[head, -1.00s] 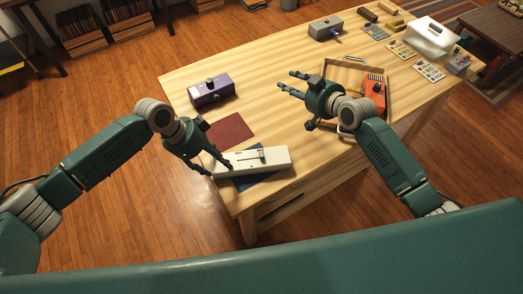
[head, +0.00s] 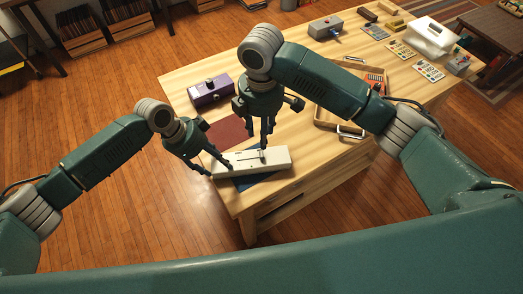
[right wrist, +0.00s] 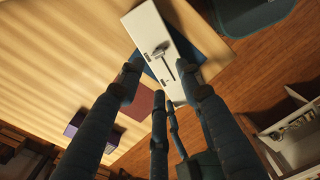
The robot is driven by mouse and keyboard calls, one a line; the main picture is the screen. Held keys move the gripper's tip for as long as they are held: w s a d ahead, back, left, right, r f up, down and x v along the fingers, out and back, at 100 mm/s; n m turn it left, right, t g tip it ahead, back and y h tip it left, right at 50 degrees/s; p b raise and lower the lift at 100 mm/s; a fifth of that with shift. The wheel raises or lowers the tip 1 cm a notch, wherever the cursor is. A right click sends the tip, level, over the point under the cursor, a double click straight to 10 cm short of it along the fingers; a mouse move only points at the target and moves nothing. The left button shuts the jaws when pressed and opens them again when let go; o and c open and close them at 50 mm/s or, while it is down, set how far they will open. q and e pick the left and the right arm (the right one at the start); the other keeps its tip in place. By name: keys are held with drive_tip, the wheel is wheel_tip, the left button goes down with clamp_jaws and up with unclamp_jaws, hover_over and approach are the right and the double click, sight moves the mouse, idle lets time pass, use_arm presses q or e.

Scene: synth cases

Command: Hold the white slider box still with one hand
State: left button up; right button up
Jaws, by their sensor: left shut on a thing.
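The white slider box (head: 276,158) lies near the table's front left corner, partly over a dark blue mat. My left gripper (head: 222,167) is shut on its left end. My right gripper (head: 267,146) points down over the box's middle, fingers close to its top. In the right wrist view the right gripper (right wrist: 167,72) has its fingers spread apart, nothing held between them. That view shows the white slider box (right wrist: 147,28) beyond the fingers, with a slot and a slider knob (right wrist: 160,49). Whether the right fingers touch the box, I cannot tell.
A purple box (head: 210,92) and a dark red mat (head: 226,138) lie behind the white box. A wooden tray (head: 322,116) is to the right, partly hidden by my right arm. A grey box (head: 325,28) and a white bin (head: 430,38) stand farther back. The front table edge is close.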

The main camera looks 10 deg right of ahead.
sight(261, 155)
wheel_tip(261, 155, down, 10)
drive_tip(key=shift+f, duration=0.15)
idle(0.3)
clamp_jaws()
